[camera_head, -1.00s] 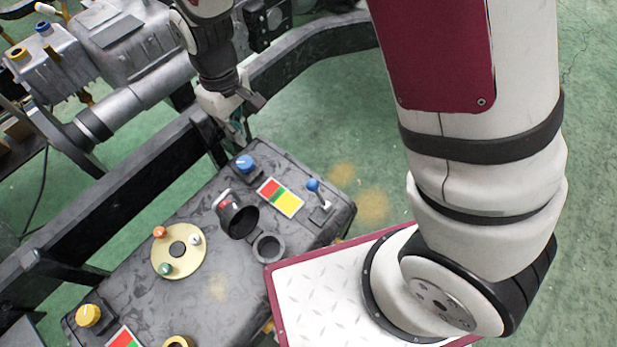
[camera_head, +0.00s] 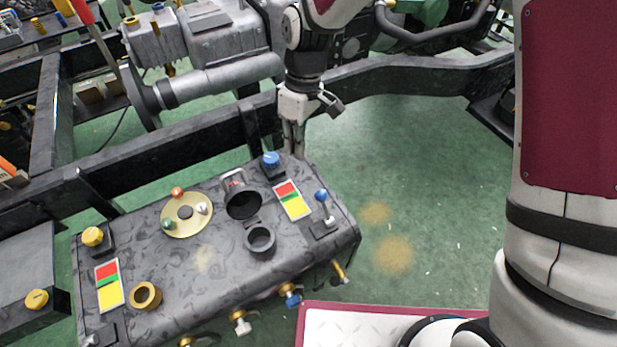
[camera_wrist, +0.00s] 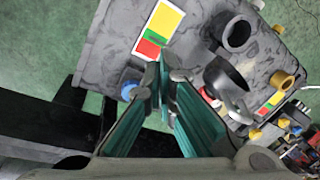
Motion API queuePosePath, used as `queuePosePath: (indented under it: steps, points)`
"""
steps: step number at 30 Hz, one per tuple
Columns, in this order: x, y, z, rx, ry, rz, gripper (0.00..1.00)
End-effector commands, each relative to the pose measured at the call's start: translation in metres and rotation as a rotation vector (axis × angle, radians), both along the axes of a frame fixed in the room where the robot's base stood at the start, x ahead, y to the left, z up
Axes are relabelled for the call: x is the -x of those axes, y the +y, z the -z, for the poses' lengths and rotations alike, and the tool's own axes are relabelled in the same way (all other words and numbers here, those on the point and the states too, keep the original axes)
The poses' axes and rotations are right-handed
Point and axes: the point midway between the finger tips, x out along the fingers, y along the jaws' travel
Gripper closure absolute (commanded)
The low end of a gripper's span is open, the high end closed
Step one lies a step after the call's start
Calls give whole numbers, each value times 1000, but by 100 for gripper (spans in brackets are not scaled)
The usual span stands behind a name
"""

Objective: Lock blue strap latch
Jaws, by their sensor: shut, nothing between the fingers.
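A blue knob (camera_head: 271,160) sits on a dark block at the far right corner of the dark box-shaped tank (camera_head: 215,255). It also shows in the wrist view (camera_wrist: 128,91), left of the fingertips. I cannot tell if this knob is the blue strap latch; a blue-tipped lever (camera_head: 321,195) and a blue fitting (camera_head: 291,299) are also in view. My gripper (camera_head: 294,148) points down just right of the knob, past the tank's far edge. In the wrist view its teal-padded fingers (camera_wrist: 160,82) are shut and empty. Contact with the knob cannot be told.
Black frame rails (camera_head: 180,158) run behind the tank, with a grey motor-like unit (camera_head: 215,45) beyond. An open black filler neck (camera_head: 242,205), a red-and-yellow label (camera_head: 292,200) and a yellow knob (camera_head: 93,237) are on the tank top. Green floor (camera_head: 420,160) is clear at right.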

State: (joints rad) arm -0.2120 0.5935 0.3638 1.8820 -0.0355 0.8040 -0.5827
Motion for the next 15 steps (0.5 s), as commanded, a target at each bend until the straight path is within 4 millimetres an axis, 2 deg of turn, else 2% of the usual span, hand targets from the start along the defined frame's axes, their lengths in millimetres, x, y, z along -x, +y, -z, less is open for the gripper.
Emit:
queuePosePath:
  steps: [5,15]
  points:
    - [3,1,14,1,2,0,100]
    - [15,7,78,3,5,-1,100]
